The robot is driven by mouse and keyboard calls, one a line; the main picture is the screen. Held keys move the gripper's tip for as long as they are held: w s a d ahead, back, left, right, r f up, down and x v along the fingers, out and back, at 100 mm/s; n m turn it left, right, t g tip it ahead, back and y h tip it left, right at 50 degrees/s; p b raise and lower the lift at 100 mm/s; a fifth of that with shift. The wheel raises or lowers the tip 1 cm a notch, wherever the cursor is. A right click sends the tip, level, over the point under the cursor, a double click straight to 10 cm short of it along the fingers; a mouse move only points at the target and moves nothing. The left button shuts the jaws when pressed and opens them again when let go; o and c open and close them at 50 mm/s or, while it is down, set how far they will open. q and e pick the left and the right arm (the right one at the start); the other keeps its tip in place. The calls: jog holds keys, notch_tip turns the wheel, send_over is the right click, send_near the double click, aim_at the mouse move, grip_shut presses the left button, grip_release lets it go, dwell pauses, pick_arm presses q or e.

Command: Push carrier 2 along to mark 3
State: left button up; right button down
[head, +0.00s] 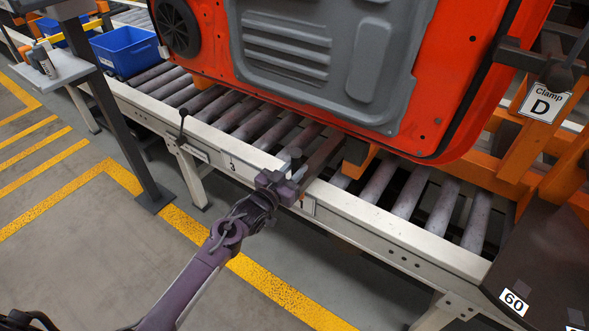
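An orange carrier (510,150) with a sign reading "Clamp D" (543,102) holds a red-orange door panel (440,100) over the rollers. I see no number 2 on it, so I cannot tell for sure that it is carrier 2. A plate with a 3, mark 3 (232,165), is on the white rail, left of my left gripper (288,182). That gripper is at the rail's top edge, by the near end of a dark brown bar (322,156) under the panel. Contact and finger opening are unclear. My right gripper is not in view.
The roller conveyor (385,185) runs from upper left to lower right behind its white rail (370,222). A dark post (115,120) and blue bins (125,50) are at left. A dark box marked 60 (530,255) is at lower right.

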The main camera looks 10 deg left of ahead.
pick_arm(q)
jog(key=c, duration=0.3)
jog(key=shift+a, duration=0.15)
jog(key=shift+w+a+f+b, duration=0.1)
jog(key=shift+w+a+b, duration=0.2)
jog(key=shift+a, duration=0.55)
jog(key=shift+w+a+b, duration=0.1)
jog(key=shift+w+a, duration=0.25)
jog(key=shift+a, duration=0.55)
jog(key=shift+w+a+f+b, duration=0.15)
jog(key=shift+w+a, duration=0.2)
jog(key=shift+a, duration=0.9)
